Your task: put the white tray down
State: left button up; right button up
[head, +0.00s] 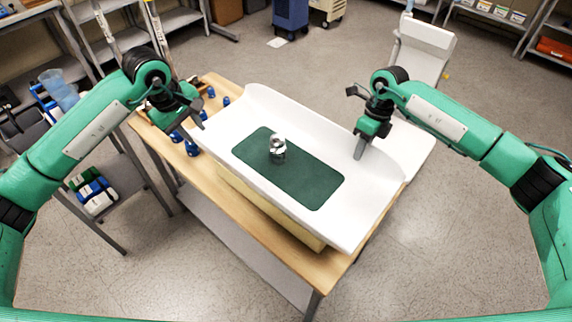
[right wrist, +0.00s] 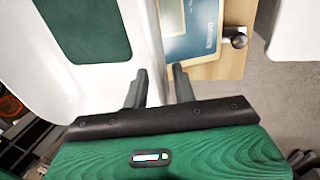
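The white tray (head: 300,117) has raised curved ends and a dark green mat (head: 312,183). A small shiny metal object (head: 278,148) stands on the mat. The tray is above the wooden table (head: 165,138), over a pale yellow block (head: 265,213); I cannot tell whether they touch. My left gripper (head: 197,118) is at the tray's left end; its finger gap is hidden. My right gripper (head: 362,145) is at the right end. In the right wrist view its fingers (right wrist: 160,88) stand apart on either side of the tray's rim (right wrist: 152,50), with a gap beside the outer finger.
Several blue items (head: 190,146) stand on the table's left part. A side cart (head: 110,165) with a blue cup (head: 60,90) is at the left. A white chair (head: 422,50) stands behind the right end. A blue printed panel (right wrist: 193,30) lies beside the rim.

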jog(key=shift+w+d+r, duration=0.1)
jog(key=shift+r, duration=0.4)
jog(key=v, duration=1.1)
